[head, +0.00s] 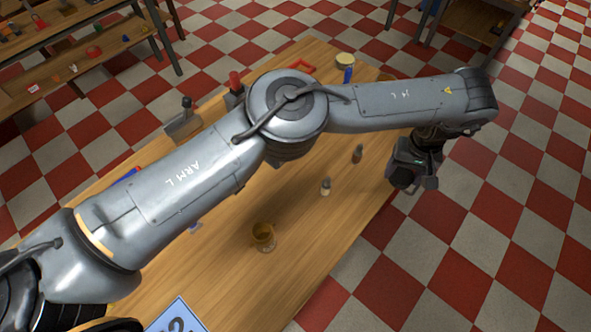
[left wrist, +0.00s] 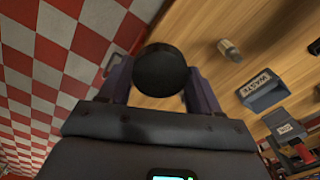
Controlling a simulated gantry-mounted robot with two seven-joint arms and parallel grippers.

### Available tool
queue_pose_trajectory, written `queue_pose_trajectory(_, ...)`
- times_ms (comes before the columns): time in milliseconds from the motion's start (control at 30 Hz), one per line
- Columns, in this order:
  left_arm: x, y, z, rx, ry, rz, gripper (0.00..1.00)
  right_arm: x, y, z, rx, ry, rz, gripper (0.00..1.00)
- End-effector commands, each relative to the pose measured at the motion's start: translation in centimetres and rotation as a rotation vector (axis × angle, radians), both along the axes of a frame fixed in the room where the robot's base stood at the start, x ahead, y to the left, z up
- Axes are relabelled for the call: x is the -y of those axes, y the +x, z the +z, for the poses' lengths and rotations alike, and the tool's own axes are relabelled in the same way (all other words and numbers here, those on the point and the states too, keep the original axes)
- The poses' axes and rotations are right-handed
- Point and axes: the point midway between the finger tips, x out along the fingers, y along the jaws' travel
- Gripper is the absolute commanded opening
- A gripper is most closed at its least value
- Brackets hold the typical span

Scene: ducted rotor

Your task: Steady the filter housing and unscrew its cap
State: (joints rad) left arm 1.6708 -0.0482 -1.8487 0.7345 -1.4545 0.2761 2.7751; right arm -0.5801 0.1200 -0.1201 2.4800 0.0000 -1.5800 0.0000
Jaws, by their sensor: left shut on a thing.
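My left gripper (head: 410,181) hangs at the right edge of the wooden table in the head view. In the left wrist view its two dark fingers (left wrist: 160,72) stand on either side of a black round piece, shut on it. The piece shows a flat dark disc face (left wrist: 162,66) to the camera. I cannot tell whether it is the filter housing's cap or the housing itself, and its lower part is hidden. In the head view I cannot make it out. My right gripper is in neither view.
The table (head: 300,265) carries an amber cup (head: 263,238), two small bottles (head: 326,187) and a pale-lidded jar (head: 345,60). A bin labelled WASTE (left wrist: 264,94) shows in the left wrist view. My left arm covers much of the table. Checkered floor lies beyond the right edge.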

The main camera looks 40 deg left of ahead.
Motion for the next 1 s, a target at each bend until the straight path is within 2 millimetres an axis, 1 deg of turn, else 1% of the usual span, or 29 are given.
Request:
queue_pose_trajectory(33,-1.0,0.0,0.3,-0.005,-0.002,0.039,0.27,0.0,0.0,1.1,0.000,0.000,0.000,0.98)
queue_pose_trajectory(167,-3.8,-0.1,-0.2,-0.005,-0.002,0.145,0.27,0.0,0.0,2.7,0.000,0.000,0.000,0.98)
queue_pose_trajectory(267,-6.8,-0.4,-0.8,-0.007,-0.002,0.242,0.27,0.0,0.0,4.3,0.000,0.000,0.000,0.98)
queue_pose_trajectory(367,-10.8,-1.1,-1.9,-0.009,-0.001,0.350,0.27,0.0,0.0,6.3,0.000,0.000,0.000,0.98)
queue_pose_trajectory(400,-12.7,-1.6,-2.6,-0.012,-0.002,0.393,0.27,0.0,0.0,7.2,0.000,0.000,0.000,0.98)
queue_pose_trajectory(467,-15.3,-2.4,-3.7,-0.014,-0.003,0.445,0.27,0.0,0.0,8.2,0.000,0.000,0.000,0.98)
queue_pose_trajectory(500,-16.9,-3.0,-4.4,-0.013,-0.004,0.474,0.27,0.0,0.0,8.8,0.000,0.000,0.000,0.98)
queue_pose_trajectory(600,-20.4,-4.9,-5.9,-0.011,-0.005,0.537,0.27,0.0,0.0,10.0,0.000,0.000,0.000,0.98)
queue_pose_trajectory(733,-24.4,-7.7,-7.2,-0.006,-0.004,0.607,0.27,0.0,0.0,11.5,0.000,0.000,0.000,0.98)
queue_pose_trajectory(900,-28.1,-11.4,-8.3,-0.001,-0.001,0.676,0.27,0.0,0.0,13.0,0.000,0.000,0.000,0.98)
queue_pose_trajectory(1000,-29.5,-13.4,-8.7,-0.001,-0.001,0.704,0.27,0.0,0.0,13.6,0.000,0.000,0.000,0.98)
